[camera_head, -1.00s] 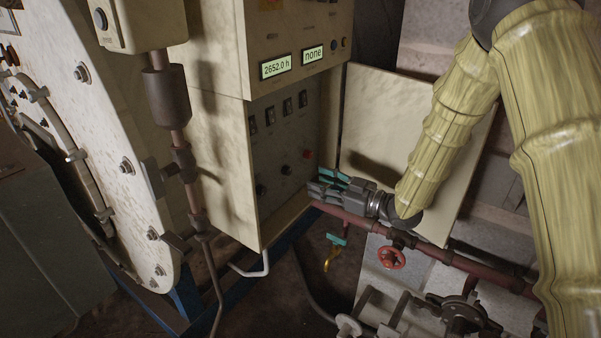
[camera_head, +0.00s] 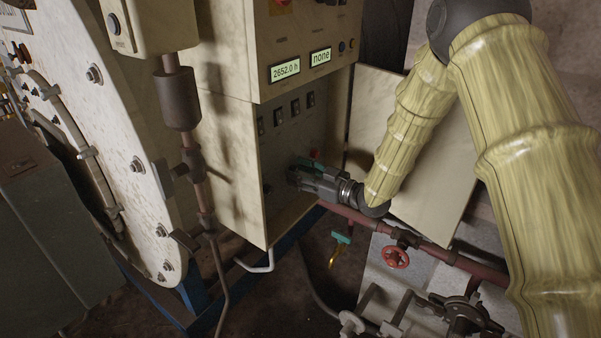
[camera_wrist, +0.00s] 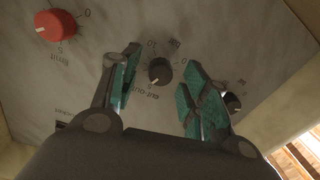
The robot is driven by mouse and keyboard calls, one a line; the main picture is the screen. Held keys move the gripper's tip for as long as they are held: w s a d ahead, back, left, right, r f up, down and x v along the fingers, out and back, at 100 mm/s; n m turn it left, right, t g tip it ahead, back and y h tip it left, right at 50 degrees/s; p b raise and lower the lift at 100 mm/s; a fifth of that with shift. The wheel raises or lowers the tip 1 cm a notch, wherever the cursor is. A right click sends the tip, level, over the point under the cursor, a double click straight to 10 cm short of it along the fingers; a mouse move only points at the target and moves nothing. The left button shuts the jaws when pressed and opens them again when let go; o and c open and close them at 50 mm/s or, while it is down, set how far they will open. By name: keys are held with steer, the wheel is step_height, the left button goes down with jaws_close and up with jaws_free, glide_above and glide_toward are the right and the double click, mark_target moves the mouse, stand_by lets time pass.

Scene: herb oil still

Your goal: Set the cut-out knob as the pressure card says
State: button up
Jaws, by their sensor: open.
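The cut-out knob (camera_wrist: 160,70) is a small black dial with a pale pointer mark, on the grey panel in the wrist view. Lettering reading "cut-out" and scale figures surround it. My gripper (camera_wrist: 157,88) is open, with one green-padded finger on each side of the knob; I cannot tell whether either touches it. In the head view my gripper (camera_head: 302,172) reaches into the open cabinet (camera_head: 285,150) and hides the knob there. I cannot make out a pressure card in these frames.
A red knob (camera_wrist: 56,24) marked "limit" is at the upper left of the wrist view, and another black knob (camera_wrist: 232,102) lies close to the right finger. The open cabinet door (camera_head: 440,180) stands behind my arm. A red valve wheel (camera_head: 396,257) and pipe run below.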

jaws_close()
steer(key=shift+f+b, duration=0.1)
steer(key=shift+b, duration=0.2)
steer(key=shift+n+b, duration=2.1)
steer(key=shift+n, duration=0.1)
jaws_free()
steer(key=shift+d, duration=0.1)
